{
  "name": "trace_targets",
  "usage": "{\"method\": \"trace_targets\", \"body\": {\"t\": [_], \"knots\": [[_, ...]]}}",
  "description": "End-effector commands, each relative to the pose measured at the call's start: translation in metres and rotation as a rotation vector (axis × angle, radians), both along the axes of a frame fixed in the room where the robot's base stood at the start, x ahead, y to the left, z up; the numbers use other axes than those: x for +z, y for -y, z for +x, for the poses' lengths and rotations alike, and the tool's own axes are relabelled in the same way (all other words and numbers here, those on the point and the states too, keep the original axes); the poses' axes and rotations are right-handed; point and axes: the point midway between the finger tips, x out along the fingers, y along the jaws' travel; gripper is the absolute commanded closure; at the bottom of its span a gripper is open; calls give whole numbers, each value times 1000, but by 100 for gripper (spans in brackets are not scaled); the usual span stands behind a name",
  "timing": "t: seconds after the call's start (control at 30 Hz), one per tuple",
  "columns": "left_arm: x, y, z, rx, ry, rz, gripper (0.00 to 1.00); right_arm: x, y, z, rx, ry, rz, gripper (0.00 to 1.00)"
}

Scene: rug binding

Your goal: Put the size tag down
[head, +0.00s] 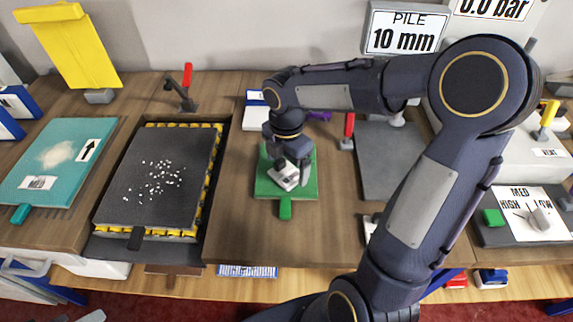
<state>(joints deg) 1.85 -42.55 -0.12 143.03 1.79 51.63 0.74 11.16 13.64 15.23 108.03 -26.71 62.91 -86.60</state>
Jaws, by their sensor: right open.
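My right gripper (288,178) reaches in from the right and hangs low over a small green board (304,189) near the middle of the table. Its jaws are open. A pale grey-white piece shows at the jaws, over the board; I cannot tell whether it is the size tag or part of the gripper, nor whether it touches the board. No other thing is clearly readable as the size tag. The green board has a green tab at its front edge. My left gripper is not in view.
A dark panel with white bits lies in a yellow-edged tray (101,246). A teal board (35,200) is at the far left. A dark grey plate (388,178) lies behind my right arm. A dial panel (510,232) is at the right. Bare wood (240,235) surrounds the green board.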

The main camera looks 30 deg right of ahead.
Motion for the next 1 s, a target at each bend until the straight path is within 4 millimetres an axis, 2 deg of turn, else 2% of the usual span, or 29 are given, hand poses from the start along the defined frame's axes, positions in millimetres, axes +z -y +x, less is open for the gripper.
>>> {"method": "trace_targets", "body": {"t": [0.2,0.4,0.5,0.67,0.77,0.83,1.0], "knots": [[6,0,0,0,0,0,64,48,-1,1,0,6,0,11],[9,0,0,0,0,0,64,87,-1,0,1,4,1,11],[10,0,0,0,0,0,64,100,0,0,0,2,0,11],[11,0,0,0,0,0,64,111,0,-3,-23,5,3,11],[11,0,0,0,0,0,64,115,-1,-17,-142,33,21,11],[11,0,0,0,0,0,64,116,-1,-36,-299,64,51,11],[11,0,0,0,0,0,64,108,-9,-92,-846,133,209,11]]}}
